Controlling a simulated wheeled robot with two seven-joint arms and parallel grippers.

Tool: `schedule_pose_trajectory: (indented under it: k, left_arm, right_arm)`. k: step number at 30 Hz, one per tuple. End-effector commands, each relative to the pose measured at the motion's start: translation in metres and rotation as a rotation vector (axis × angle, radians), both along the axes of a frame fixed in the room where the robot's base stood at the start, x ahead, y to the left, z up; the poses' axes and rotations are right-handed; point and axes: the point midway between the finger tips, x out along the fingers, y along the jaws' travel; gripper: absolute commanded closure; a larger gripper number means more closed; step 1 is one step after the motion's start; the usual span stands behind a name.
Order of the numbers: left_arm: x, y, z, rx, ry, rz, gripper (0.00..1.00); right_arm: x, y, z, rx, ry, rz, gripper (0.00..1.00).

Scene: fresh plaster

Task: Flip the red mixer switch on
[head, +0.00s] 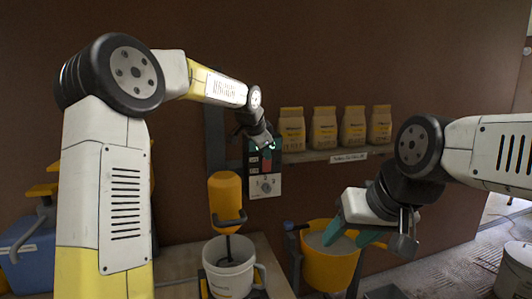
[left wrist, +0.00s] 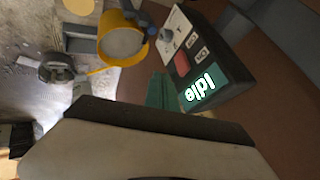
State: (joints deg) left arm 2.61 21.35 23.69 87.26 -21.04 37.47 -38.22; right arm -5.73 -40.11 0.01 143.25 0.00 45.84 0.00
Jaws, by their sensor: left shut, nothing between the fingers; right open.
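The control box (head: 265,187) hangs on the brown wall, with a white lower panel and a dial. Its red switch (head: 267,165) is partly covered by my left gripper (head: 268,148), which is at the upper part of the box. In the left wrist view the red switch (left wrist: 182,64) sits between the dial and a green display (left wrist: 201,91) reading "Idle". The teal fingers of my left gripper (left wrist: 160,92) are together and empty, close beside the box; contact cannot be told. My right gripper (head: 352,234) is open and empty above the yellow bucket's right side.
An orange mixer (head: 226,193) stands with its shaft in a white bucket (head: 231,283) below the box. A yellow bucket (head: 328,270) is to the right. Several paper bags (head: 323,130) stand on a wall shelf (head: 312,157). A blue cooler (head: 28,255) is at far left.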

Motion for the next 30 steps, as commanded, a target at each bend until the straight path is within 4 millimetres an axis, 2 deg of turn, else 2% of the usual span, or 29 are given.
schedule_pose_trajectory:
  k: [3,10,12,18,30]
  left_arm:
    - [0.016,-0.007,-0.023,-0.001,0.005,-0.002,1.0]
    - [0.044,-0.018,-0.06,0.0,0.004,-0.001,1.0]
    - [0.058,-0.011,-0.053,-0.003,-0.001,0.004,1.0]
    - [0.076,-0.006,-0.05,-0.001,0.0,0.001,1.0]
    - [0.08,-0.004,-0.049,-0.001,0.0,0.001,1.0]
  right_arm:
    - [0.0,0.0,0.0,0.0,0.0,0.0,0.48]
    - [0.0,0.0,0.0,0.0,0.0,0.0,0.48]
    - [0.0,0.0,0.0,0.0,0.0,0.0,0.48]
    - [0.0,0.0,0.0,0.0,0.0,0.0,0.48]
    - [0.0,0.0,0.0,0.0,0.0,0.0,0.48]
